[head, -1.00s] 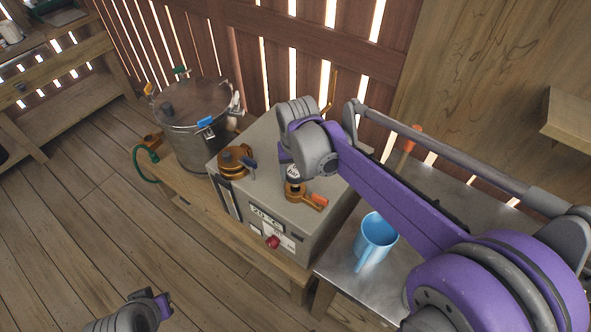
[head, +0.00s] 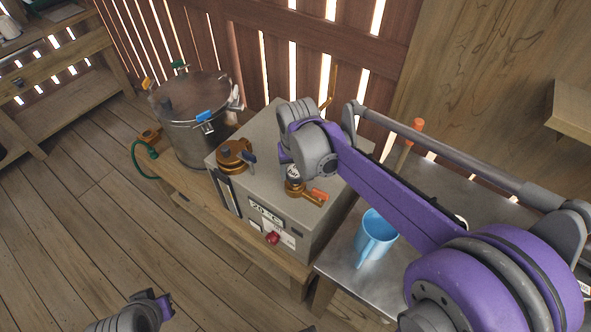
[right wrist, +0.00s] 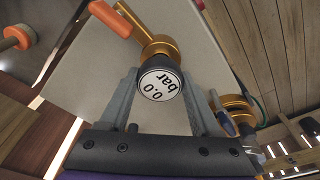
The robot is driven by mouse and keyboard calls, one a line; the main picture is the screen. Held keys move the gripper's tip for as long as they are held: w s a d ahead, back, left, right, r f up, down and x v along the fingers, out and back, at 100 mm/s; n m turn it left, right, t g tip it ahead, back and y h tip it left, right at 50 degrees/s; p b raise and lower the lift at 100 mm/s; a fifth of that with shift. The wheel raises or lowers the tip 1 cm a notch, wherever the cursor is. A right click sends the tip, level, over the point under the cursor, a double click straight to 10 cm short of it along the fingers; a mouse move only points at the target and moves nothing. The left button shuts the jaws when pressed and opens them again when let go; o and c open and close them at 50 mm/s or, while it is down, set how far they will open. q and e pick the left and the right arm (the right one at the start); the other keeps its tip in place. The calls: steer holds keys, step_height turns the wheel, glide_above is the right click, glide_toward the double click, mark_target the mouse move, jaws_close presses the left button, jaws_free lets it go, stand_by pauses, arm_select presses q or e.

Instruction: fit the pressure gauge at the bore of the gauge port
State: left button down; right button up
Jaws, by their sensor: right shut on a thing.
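The pressure gauge (right wrist: 160,86) has a white dial reading "0.0 bar" and a dark rim. My right gripper (right wrist: 159,92) is shut on it, with one grey finger on each side. The brass gauge port (right wrist: 160,47), with an orange-handled lever, lies right behind the gauge in the right wrist view. In the head view the gauge (head: 293,173) is just above the port (head: 296,189) on the grey box, partly covered by my right wrist. The bore is hidden, and I cannot tell whether the gauge touches it. My left gripper (head: 160,305) is low at the left, away from the box.
The grey box (head: 258,178) stands on a wooden bench, with another brass fitting (head: 234,154) on its top. A lidded steel pot (head: 190,140) stands to its left. A blue mug (head: 374,240) stands on the metal table at right. The floor at left is clear.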

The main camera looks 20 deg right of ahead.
mark_target(296, 177)
steer(key=shift+f+b, duration=0.7)
steer(key=shift+f, duration=0.5)
steer(key=o, duration=1.3)
steer(key=shift+o, duration=0.2)
steer(key=r, duration=0.3)
steer(key=s+r, duration=0.1)
steer(key=r, duration=0.3)
steer(key=r+p, duration=0.1)
steer(key=r, duration=0.2)
steer(key=shift+s+a+r, duration=0.25)
steer(key=shift+s+r, duration=0.05)
steer(key=s+a+f+n+t, duration=0.1)
steer(key=s+f, duration=0.4)
steer(key=s, duration=0.3)
steer(key=s+a+f+n+t, duration=0.1)
steer(key=s+f+n+t, duration=0.1)
steer(key=s+f, duration=0.3)
steer(key=s, duration=0.3)
steer(key=shift+a+f+t+p, duration=0.15)
steer(key=shift+f+t+p, duration=0.05)
steer(key=shift+t+p, duration=0.1)
